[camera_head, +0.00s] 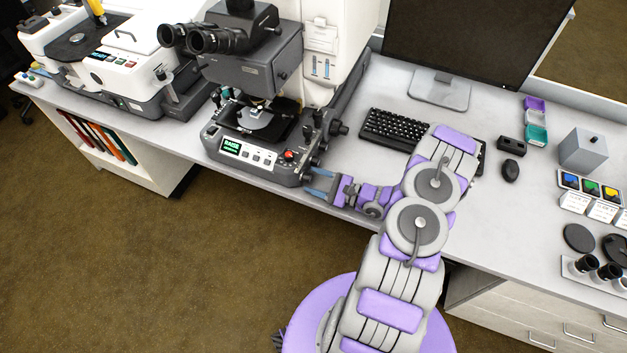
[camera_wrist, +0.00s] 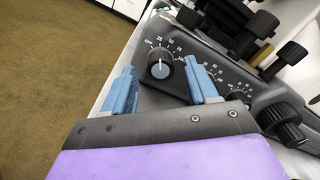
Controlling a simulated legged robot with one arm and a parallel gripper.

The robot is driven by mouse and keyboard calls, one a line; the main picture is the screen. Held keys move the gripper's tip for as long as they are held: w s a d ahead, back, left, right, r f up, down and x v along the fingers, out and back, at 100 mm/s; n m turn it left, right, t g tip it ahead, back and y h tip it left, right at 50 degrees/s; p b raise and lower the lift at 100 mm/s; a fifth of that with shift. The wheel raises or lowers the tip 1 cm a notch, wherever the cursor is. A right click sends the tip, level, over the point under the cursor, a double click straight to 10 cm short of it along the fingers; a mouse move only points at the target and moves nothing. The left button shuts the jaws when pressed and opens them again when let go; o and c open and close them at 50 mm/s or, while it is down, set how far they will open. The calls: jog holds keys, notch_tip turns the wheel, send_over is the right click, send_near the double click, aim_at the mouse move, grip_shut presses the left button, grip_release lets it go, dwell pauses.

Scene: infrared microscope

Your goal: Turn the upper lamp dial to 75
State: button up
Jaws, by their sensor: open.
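The microscope (camera_head: 245,75) stands on the bench. Its side panel shows in the wrist view, with a black, grey-faced dial (camera_wrist: 161,66) inside a white printed scale that starts at OFF on the left. A second dial (camera_wrist: 238,94) with its own scale sits lower right, partly hidden by my right finger. The frames do not clearly show which is the upper lamp dial or the pointer's exact reading. My gripper (camera_head: 317,184) is at the microscope's right side. In the wrist view its blue fingers (camera_wrist: 160,68) are open, one on either side of the first dial; contact is not visible.
Larger black knobs (camera_wrist: 284,122) project at the right of the panel. A keyboard (camera_head: 393,130), mouse (camera_head: 510,171) and monitor stand (camera_head: 440,90) are to the right on the bench. The bench's front edge runs under my gripper; open floor (camera_head: 150,260) lies in front.

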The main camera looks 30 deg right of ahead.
jog(key=shift+w+a+r, duration=0.1)
jog(key=shift+w+a, duration=0.45)
jog(key=shift+a, duration=0.15)
jog(key=shift+d, duration=0.45)
jog(key=shift+c, duration=1)
jog(key=shift+a, duration=0.3)
jog(key=c, duration=0.6)
jog(key=shift+c, duration=1.3)
jog(key=shift+d, duration=0.1)
